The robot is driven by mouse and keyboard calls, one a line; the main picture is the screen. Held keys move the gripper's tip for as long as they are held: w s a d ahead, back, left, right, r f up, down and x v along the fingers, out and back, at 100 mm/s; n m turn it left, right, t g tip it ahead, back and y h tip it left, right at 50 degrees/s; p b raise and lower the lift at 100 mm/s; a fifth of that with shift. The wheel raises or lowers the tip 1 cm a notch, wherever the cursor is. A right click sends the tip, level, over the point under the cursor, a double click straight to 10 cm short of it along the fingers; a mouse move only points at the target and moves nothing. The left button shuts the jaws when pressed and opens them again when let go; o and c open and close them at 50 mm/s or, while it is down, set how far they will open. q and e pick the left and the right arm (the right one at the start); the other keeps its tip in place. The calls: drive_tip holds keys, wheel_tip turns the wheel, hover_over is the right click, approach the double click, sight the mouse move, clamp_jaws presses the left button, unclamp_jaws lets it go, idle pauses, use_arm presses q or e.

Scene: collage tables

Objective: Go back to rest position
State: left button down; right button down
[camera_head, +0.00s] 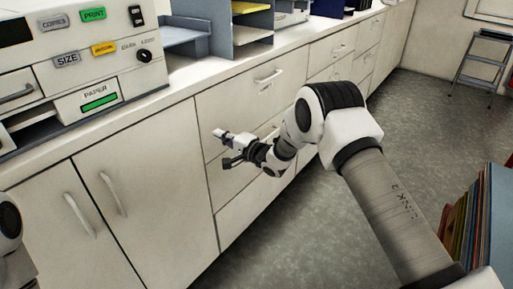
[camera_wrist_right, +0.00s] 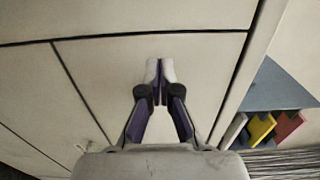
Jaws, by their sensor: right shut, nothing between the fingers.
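My right gripper (camera_head: 224,148) is in front of the white cabinet drawers, below the counter edge. In the right wrist view its two fingers (camera_wrist_right: 160,72) are together, with nothing between them. Pale cabinet panels with dark seams lie behind the fingertips. Of my left arm, only a white and dark part shows at the left edge of the head view; its gripper is out of the picture.
The drawer cabinet (camera_head: 236,120) runs along the counter. A copier (camera_head: 70,60) with labelled buttons and blue-grey paper trays (camera_head: 185,36) stand on top. Coloured folders (camera_head: 482,225) are at the lower right, a step stool (camera_head: 483,62) at the back right. Grey floor between is clear.

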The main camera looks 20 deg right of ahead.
drive_tip(key=v, duration=0.8)
drive_tip(key=s+a+f+g+h+p, duration=0.1)
drive_tip(key=s+f+g+h+p, duration=0.2)
drive_tip(key=s+f, duration=0.5)
drive_tip(key=s+a+f+g+h+p, duration=0.1)
drive_tip(key=s+a+f+g+p, duration=0.15)
drive_tip(key=s+f+p, duration=0.55)
drive_tip(key=s+d+f+n+g+h, duration=0.1)
drive_tip(key=s+d+n+g, duration=0.1)
drive_tip(key=s, duration=0.7)
drive_tip(key=s+d+f+n+g+h+b, duration=0.1)
drive_tip(key=s+n+g, duration=0.3)
drive_tip(key=s, duration=0.6)
drive_tip(key=s+d+f+n+g+h, duration=0.1)
drive_tip(key=s+d+n+g+h, duration=0.2)
drive_tip(key=s, duration=0.7)
drive_tip(key=n+g, duration=0.1)
drive_tip(key=n, duration=0.1)
drive_tip(key=shift+d+n, duration=0.15)
drive_tip(key=shift+n, duration=0.15)
drive_tip(key=shift+s, duration=0.1)
